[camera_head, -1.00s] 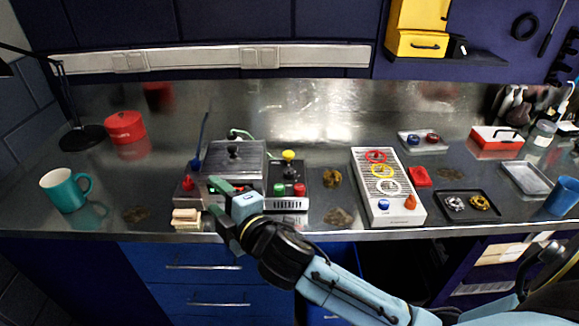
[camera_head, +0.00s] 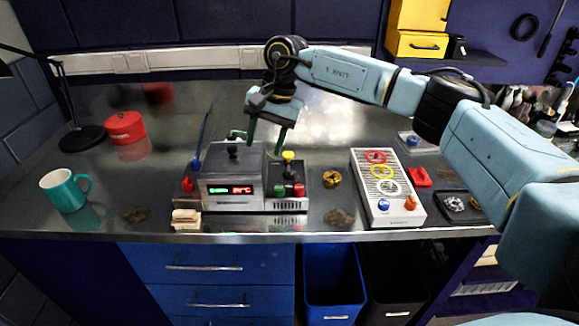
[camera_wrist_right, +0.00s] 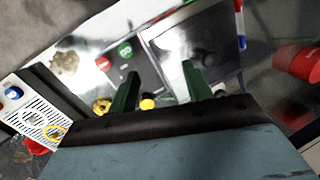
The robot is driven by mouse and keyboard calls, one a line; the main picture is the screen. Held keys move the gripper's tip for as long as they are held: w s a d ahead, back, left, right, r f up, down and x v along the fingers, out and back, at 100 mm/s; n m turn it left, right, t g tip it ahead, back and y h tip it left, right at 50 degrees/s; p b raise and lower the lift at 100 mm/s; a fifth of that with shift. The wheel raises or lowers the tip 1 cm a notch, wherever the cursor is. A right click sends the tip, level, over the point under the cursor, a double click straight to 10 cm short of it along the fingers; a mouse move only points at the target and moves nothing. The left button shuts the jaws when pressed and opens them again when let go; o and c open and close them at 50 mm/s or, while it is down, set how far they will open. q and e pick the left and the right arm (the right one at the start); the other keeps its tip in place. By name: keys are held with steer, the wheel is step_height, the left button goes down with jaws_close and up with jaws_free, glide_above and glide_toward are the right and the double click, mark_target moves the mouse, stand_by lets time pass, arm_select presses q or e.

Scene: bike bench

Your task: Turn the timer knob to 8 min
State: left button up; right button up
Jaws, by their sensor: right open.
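A grey metal machine (camera_head: 222,165) with a black-knobbed lid stands on the bench, its front display (camera_head: 231,190) lit green and red. A red knob (camera_head: 187,184) sits on its left side. I cannot tell which is the timer knob, and no minute marks are readable. My right gripper (camera_head: 266,136) is open and empty, fingers down, above the back right of the machine. The wrist view shows its green fingers (camera_wrist_right: 160,74) apart. My left gripper is not in view.
A white panel (camera_head: 388,188) with coloured rings lies right of the control box. A teal mug (camera_head: 66,190), a red tin (camera_head: 125,127) and a lamp base (camera_head: 83,138) stand at left. A sponge-like block (camera_head: 186,219) lies at the front edge.

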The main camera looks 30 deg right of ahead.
step_height(320, 180, up, 3)
steer(key=h, duration=0.2)
glide_above(292, 171)
steer(key=f+b, duration=0.3)
steer(key=f, duration=0.1)
steer(key=f+b, duration=0.3)
steer(key=shift+a+f, duration=0.2)
steer(key=shift+f, duration=0.2)
step_height(292, 171, down, 5)
steer(key=b, duration=0.5)
steer(key=shift+f, duration=0.2)
steer(key=shift+d+f+g+b, duration=0.3)
steer(key=shift+d+f, duration=0.05)
steer(key=shift+f, duration=0.1)
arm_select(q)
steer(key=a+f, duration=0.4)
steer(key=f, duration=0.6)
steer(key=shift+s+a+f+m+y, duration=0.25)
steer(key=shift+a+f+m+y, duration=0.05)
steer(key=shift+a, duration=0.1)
arm_select(e)
steer(key=shift+a, duration=0.15)
steer(key=shift+c, duration=0.3)
